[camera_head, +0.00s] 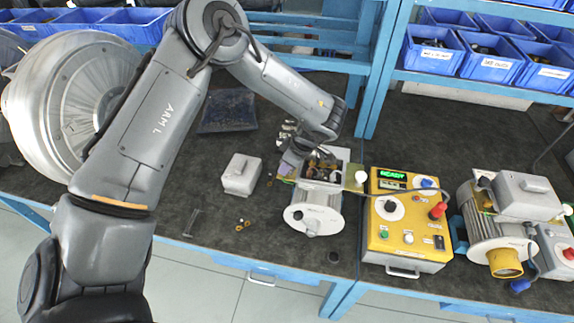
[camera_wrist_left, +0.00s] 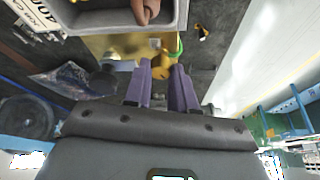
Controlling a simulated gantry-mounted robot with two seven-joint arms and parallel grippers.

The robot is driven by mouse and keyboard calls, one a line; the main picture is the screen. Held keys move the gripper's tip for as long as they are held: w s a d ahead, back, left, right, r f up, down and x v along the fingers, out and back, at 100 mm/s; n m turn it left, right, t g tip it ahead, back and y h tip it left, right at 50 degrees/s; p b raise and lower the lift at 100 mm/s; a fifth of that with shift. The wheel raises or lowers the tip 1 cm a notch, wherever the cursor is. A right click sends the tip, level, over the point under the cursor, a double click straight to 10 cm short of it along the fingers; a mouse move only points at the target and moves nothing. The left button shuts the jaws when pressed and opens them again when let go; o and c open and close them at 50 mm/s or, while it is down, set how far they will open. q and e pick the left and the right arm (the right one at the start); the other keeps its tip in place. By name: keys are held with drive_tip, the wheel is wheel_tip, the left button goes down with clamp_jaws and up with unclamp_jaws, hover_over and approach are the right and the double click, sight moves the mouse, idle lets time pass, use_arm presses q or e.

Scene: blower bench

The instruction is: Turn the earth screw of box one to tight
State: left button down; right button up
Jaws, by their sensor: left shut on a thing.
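Box one appears to be the open grey terminal box (camera_head: 340,157) on the small motor (camera_head: 314,212) in the middle of the bench. Its grey wall also shows at the top of the left wrist view (camera_wrist_left: 95,24). My left gripper (camera_head: 287,169) is at the left side of this box, with its purple fingers pointing at it. In the left wrist view the fingers (camera_wrist_left: 163,82) are shut on the brass earth screw (camera_wrist_left: 161,72), just outside the box wall. A green-yellow wire (camera_wrist_left: 178,48) runs beside the screw. How tight the screw is cannot be seen. My right gripper is not in view.
A grey box cover (camera_head: 241,174) lies left of the motor. Small brass parts (camera_head: 242,225) lie near the front edge. A yellow test panel (camera_head: 404,225) with a green display stands to the right, beside a second motor (camera_head: 490,230). Blue bins (camera_head: 490,57) fill the back shelf.

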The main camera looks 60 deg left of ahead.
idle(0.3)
use_arm(q)
drive_tip(key=c, duration=0.9)
unclamp_jaws()
drive_tip(key=shift+c, duration=0.2)
drive_tip(key=shift+d+r, duration=0.1)
drive_tip(key=v, duration=1)
drive_tip(key=shift+r, duration=0.3)
drive_tip(key=shift+w, duration=0.15)
